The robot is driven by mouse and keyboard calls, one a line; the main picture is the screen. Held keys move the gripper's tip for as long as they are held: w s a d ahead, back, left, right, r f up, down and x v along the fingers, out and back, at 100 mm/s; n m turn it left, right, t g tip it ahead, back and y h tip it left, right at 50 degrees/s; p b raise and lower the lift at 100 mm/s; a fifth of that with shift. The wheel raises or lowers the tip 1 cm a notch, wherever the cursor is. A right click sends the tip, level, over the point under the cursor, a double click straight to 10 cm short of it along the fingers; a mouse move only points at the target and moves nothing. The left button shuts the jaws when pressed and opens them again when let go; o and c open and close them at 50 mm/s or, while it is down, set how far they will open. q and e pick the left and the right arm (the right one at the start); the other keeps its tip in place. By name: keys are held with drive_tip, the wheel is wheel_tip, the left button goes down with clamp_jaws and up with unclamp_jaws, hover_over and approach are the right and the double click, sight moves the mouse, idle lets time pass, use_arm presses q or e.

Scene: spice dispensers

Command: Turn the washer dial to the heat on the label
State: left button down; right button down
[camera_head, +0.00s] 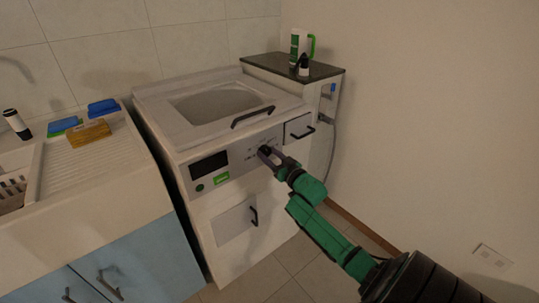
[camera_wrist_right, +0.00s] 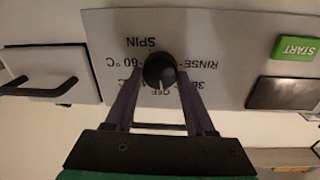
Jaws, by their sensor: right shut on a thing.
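The washer (camera_head: 185,155) stands in the middle of the head view. Its black round dial (camera_wrist_right: 159,70) is on the grey control panel (camera_wrist_right: 230,40). My right gripper (camera_head: 267,152) reaches the panel from the right, its two fingers on either side of the dial and shut on it. In the wrist view, where the print is upside down, SPIN, 60 °C, RINSE and OFF surround the dial; another marking is partly hidden by the fingers. A white mark on the dial points down toward OFF. I cannot read any heat label elsewhere. My left gripper is out of view.
The panel also has a dark display (camera_head: 209,165) and a green START button (camera_wrist_right: 296,49). A drawer with a black handle (camera_head: 302,133) is beside it. A sink counter (camera_head: 85,180) stands left; a side cabinet (camera_head: 320,110) with a green-handled jug (camera_head: 298,45) stands right.

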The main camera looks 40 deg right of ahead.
drive_tip(key=n, duration=0.4)
drive_tip(key=shift+f, duration=0.1)
drive_tip(key=shift+a+n+b, duration=0.1)
drive_tip(key=shift+n+b, duration=0.35)
drive_tip(key=shift+n, duration=1.75)
drive_tip(key=shift+t, duration=0.3)
drive_tip(key=shift+c, duration=1.2)
unclamp_jaws()
drive_tip(key=shift+y, duration=0.3)
drive_tip(key=s+p, duration=0.1)
drive_tip(key=s, duration=1.3)
drive_tip(key=shift+s+a+f, duration=0.25)
drive_tip(key=shift+a+f, duration=0.1)
drive_tip(key=shift+a, duration=0.1)
